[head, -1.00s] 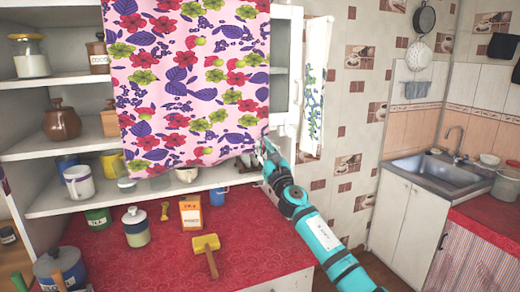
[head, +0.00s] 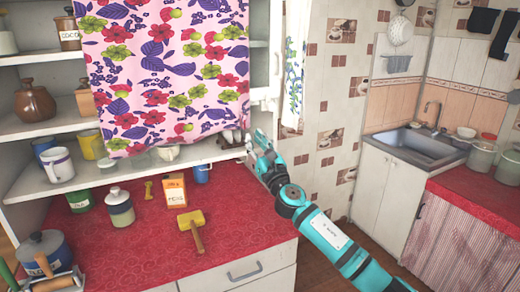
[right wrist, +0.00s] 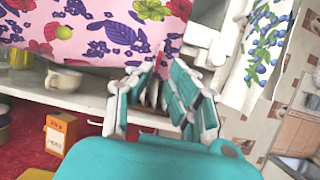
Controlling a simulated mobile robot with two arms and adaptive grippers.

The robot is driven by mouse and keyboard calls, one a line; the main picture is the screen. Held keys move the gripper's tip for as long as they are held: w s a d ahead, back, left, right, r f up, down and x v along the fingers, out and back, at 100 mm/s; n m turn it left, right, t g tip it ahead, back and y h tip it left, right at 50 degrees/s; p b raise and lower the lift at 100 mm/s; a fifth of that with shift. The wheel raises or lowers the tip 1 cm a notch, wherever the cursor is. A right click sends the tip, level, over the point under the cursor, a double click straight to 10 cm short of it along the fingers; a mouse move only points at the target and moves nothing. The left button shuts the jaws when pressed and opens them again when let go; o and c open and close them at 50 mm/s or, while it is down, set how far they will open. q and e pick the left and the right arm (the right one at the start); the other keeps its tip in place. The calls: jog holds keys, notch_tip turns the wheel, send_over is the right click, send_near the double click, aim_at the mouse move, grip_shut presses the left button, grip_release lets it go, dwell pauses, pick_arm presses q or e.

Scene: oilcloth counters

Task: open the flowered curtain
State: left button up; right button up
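The flowered curtain (head: 165,70), pink with red, green and purple flowers, hangs over the middle of the open shelves and hides what is behind its upper part. Its lower right corner is near the white upright at the cabinet's right side. My right gripper (head: 249,142) is at this corner, just below the hem. In the right wrist view the curtain (right wrist: 100,35) hangs just beyond the fingertips (right wrist: 161,72). The fingers are apart, with plates on the shelf showing between them. I cannot tell whether they touch the cloth. My left gripper is not in view.
A white door (head: 296,70) with a blue-berry cloth stands open beside the gripper. Below, the red counter (head: 235,225) holds a mallet (head: 191,224), an orange box (head: 175,188) and jars. A cup (right wrist: 63,80) and plates stand on the low shelf. A sink (head: 415,145) is at right.

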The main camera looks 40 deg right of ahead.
jog(key=shift+v, duration=1.95)
jog(key=shift+w, duration=0.1)
